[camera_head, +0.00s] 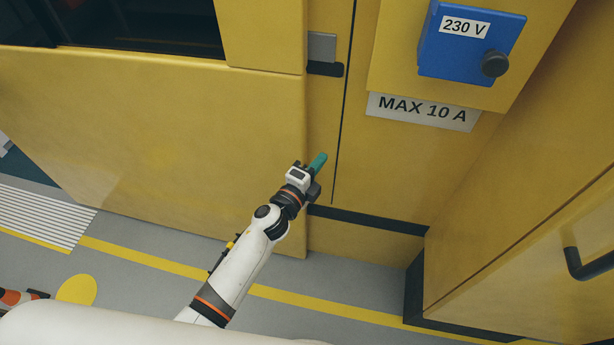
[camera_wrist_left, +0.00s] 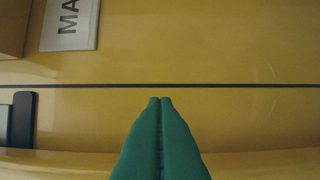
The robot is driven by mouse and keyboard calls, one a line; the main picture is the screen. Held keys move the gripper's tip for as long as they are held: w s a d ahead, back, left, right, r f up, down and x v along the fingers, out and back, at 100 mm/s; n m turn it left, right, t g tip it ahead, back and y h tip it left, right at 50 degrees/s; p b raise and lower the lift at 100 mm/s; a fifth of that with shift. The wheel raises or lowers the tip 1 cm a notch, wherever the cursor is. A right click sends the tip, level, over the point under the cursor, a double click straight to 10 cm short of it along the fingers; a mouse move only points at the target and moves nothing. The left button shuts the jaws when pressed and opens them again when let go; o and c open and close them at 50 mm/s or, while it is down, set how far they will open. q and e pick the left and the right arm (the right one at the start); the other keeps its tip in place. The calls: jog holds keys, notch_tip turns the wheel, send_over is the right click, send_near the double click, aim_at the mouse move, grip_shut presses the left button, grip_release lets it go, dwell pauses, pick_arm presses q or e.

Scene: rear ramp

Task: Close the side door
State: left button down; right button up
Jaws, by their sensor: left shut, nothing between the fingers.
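A large yellow panel (camera_head: 180,130), which looks like the side door, fills the left of the head view, with a dark window opening above it. Its right edge stands beside a narrow yellow strip with a grey and black latch piece (camera_head: 322,52). A dark vertical seam runs to the right of that strip. My left gripper (camera_head: 319,160) is shut and empty, its teal fingers in front of the strip near the panel's right edge. In the left wrist view the closed fingertips (camera_wrist_left: 160,100) lie just below the dark seam; whether they touch is unclear. My right gripper is out of view.
A blue 230 V box (camera_head: 470,42) with a dark knob and a "MAX 10 A" plate (camera_head: 422,112) are on the wall at upper right. A yellow cabinet with a black handle (camera_head: 588,264) stands at right. Grey floor with a yellow line (camera_head: 140,257) lies below.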

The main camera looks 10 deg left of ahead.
aim_at(304, 157)
pick_arm(q)
jog(key=shift+w+a+f+p, duration=0.1)
jog(key=shift+w+a, duration=0.2)
jog(key=shift+a, duration=0.25)
jog(key=shift+w+a+r+p, duration=0.15)
jog(key=shift+w+a, duration=0.1)
jog(key=shift+a, duration=0.35)
jog(key=shift+w+a+f+p, duration=0.15)
jog(key=shift+w+a, duration=0.15)
jog(key=shift+a, duration=0.25)
jog(key=shift+a, duration=0.1)
